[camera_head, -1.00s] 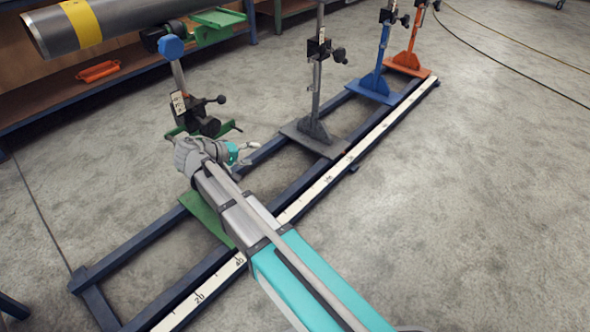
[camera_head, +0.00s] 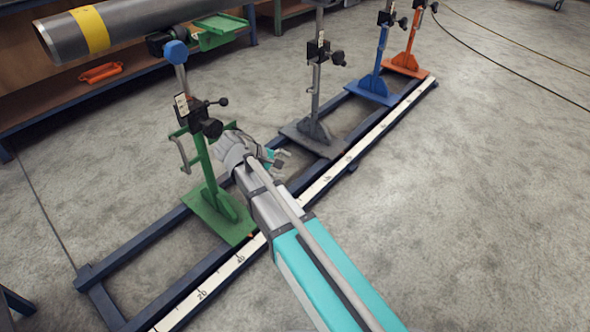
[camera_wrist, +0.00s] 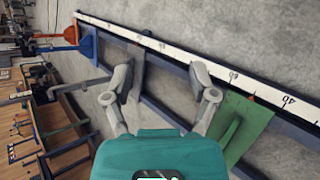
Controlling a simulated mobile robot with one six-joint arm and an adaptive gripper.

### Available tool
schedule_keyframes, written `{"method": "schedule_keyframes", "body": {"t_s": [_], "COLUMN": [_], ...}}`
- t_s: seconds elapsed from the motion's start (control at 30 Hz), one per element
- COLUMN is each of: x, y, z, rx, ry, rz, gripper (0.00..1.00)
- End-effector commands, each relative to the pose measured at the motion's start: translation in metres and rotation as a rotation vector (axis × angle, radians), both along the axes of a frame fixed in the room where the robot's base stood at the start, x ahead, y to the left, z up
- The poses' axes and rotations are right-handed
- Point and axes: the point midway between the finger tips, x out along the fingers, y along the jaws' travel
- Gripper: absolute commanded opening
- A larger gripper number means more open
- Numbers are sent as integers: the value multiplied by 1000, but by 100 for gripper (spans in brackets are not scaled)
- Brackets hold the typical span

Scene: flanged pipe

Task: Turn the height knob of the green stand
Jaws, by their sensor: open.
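The green stand (camera_head: 205,165) stands at the left of the floor frame, with its base plate (camera_head: 222,222) on the rails.
A grey stand (camera_head: 316,125), a blue stand (camera_head: 378,75) and an orange stand (camera_head: 413,55) follow along the frame. A steel pipe (camera_head: 125,28) with a yellow band lies above the green stand. A white scale (camera_head: 330,178) runs along the rail.

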Motion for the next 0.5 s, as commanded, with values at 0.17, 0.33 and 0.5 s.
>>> {"method": "schedule_keyframes", "body": {"t_s": [0.17, 0.33, 0.5], "x": [-4, -6, -8], "y": [-16, -28, -35], "z": [-1, -2, -3], "rx": [-1, 1, 3], "ry": [98, 179, 232], "rz": [52, 101, 136], "gripper": [74, 74, 74]}}
